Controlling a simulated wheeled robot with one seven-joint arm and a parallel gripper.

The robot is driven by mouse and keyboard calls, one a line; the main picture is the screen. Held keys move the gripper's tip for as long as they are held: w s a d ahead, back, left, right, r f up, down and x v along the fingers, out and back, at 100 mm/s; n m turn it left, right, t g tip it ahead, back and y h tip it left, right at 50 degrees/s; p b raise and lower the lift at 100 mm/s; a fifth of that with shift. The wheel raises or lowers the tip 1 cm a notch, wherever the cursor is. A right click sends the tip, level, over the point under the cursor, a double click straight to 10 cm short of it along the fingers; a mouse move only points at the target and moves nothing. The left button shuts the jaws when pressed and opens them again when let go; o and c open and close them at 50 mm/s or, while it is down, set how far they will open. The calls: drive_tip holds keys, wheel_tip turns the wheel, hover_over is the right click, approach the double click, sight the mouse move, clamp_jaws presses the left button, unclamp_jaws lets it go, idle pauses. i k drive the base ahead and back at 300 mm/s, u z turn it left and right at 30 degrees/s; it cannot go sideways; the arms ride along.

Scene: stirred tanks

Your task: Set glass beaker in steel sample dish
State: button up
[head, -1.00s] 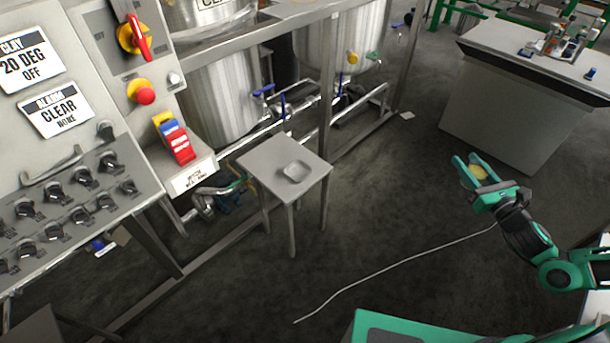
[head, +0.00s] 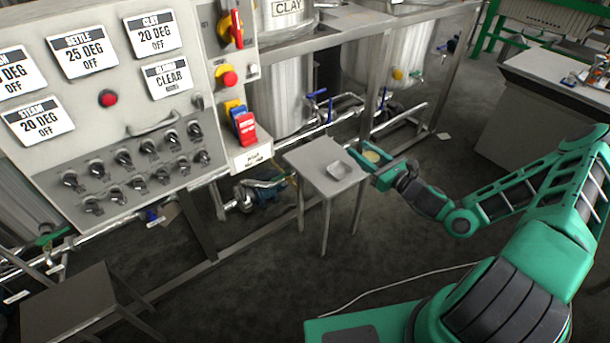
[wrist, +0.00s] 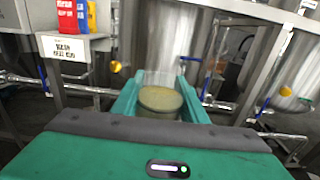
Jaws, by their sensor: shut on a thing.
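My gripper (head: 377,162) is shut on the glass beaker (head: 372,157), which holds a yellowish content. In the wrist view the beaker (wrist: 160,102) stands between the two green fingers, its clear upper wall showing above the content. The steel sample dish (head: 339,170) is a small, shallow square dish on a small steel table (head: 312,160). It looks empty. My gripper is just to the right of the dish, by the table's right edge in the head view. The dish does not show in the wrist view.
A control panel (head: 130,110) with knobs and labels stands at left. Steel tanks (head: 280,90), pipes and an upright frame post (head: 378,80) are behind the small table. A bench (head: 530,110) is at right. A thin cable lies on the open floor.

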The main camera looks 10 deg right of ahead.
sight(339, 173)
drive_tip(key=u, duration=0.35)
drive_tip(key=i, duration=1)
drive_tip(key=z, duration=0.1)
